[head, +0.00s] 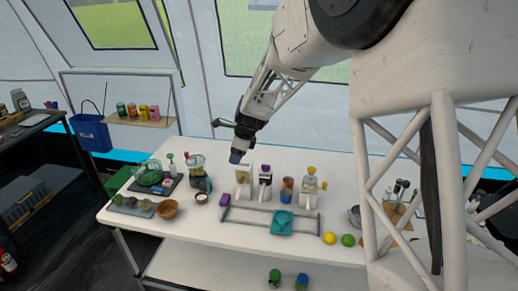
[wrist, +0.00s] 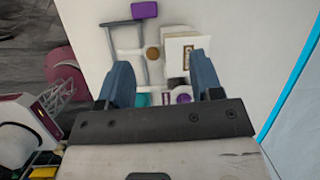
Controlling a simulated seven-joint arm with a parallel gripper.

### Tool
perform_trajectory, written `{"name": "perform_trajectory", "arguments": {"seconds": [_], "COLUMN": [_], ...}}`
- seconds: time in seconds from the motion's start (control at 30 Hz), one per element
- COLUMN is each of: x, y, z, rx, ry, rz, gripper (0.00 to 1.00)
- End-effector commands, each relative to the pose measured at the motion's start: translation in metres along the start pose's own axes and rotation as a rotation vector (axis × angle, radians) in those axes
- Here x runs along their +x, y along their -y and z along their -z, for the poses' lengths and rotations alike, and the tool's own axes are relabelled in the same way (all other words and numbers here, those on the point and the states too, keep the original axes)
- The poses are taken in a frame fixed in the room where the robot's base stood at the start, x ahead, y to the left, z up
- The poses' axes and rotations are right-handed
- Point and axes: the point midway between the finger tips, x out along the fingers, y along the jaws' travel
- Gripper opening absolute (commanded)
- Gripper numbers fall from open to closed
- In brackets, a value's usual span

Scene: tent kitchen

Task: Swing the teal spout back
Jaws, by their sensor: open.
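I cannot pick out a teal spout for certain. A teal piece (head: 281,222) with a flat, tray-like shape sits at the grey rail frame (head: 252,213) on the white table. A bit of teal (wrist: 142,99) shows low between my fingers in the wrist view, mostly hidden by the gripper body. My gripper (head: 237,156) hangs above the table, behind and left of the teal piece. In the wrist view my gripper (wrist: 163,82) has its blue fingers wide apart with nothing held.
A white dispenser (head: 243,180), a purple-and-white one (head: 265,183) and a yellow-topped bottle (head: 310,184) stand behind the rail. A purple block (head: 225,199) lies at its left end. A blender-like jar (head: 196,170) and wooden bowl (head: 168,209) stand left. Yellow (head: 330,238) and green (head: 348,240) fruit lie right.

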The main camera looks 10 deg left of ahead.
Motion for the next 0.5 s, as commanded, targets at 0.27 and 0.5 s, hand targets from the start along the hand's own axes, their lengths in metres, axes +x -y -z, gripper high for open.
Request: {"name": "perform_trajectory", "arguments": {"seconds": [0.27,0.5], "x": [-0.032,-0.058], "y": [-0.013,-0.026], "z": [0.020,0.037], "rx": [-0.080,-0.149], "ry": [-0.013,-0.026], "rz": [0.009,0.016], "gripper": [0.60,0.60]}}
